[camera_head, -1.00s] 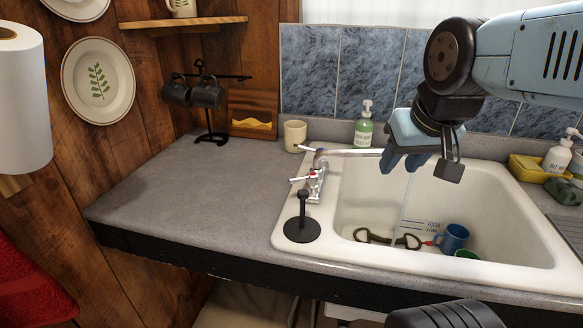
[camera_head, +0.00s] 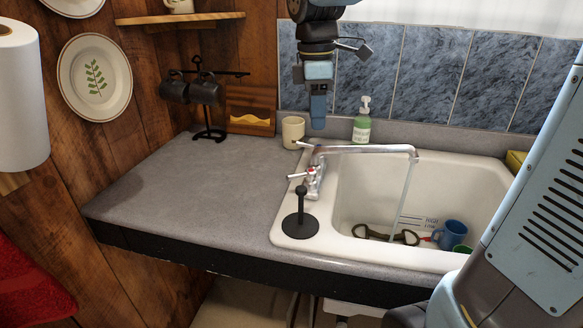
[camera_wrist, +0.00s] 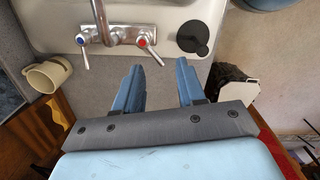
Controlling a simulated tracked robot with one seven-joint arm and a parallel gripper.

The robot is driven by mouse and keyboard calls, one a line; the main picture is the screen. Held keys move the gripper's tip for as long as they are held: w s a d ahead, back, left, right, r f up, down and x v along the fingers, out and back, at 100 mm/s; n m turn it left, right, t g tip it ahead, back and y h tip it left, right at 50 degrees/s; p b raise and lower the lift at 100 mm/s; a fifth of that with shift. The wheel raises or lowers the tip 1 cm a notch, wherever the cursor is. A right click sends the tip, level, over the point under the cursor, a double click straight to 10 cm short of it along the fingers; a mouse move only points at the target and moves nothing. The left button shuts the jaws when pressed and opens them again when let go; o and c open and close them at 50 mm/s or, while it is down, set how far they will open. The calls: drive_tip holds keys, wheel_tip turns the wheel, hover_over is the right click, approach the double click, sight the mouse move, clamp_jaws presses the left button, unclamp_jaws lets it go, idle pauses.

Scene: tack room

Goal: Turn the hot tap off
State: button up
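The chrome tap (camera_head: 313,182) stands at the left rim of the sink, and water (camera_head: 405,200) runs from its long spout. The hot lever (camera_wrist: 150,48), marked red, is on the right of the tap in the wrist view; in the head view it is the nearer lever (camera_head: 297,176). The cold lever (camera_wrist: 84,52), marked blue, is on the left in the wrist view. My gripper (camera_wrist: 158,68) is open and empty, its blue fingers apart and pointing towards the tap. In the head view my gripper (camera_head: 318,124) hangs above the back of the counter, apart from the levers.
A black plunger-like stopper (camera_head: 300,222) stands by the hot lever. A beige mug (camera_head: 293,132) and green soap bottle (camera_head: 362,122) stand behind the tap. The sink (camera_head: 440,170) holds a blue mug (camera_head: 452,235) and a dark metal item (camera_head: 385,236). The left counter is mostly clear.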

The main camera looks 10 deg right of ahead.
drive_tip(key=w+a+f+n+g, duration=0.2)
drive_tip(key=w+a+n, duration=0.3)
drive_tip(key=n, duration=0.1)
approach(301, 177)
drive_tip(key=f, duration=0.2)
drive_tip(key=s+a+f, duration=0.1)
drive_tip(key=f, duration=0.4)
drive_tip(key=shift+s+a+f, duration=0.15)
drive_tip(key=shift+a+f, duration=0.05)
drive_tip(key=shift+f, duration=0.05)
clamp_jaws()
idle(0.5)
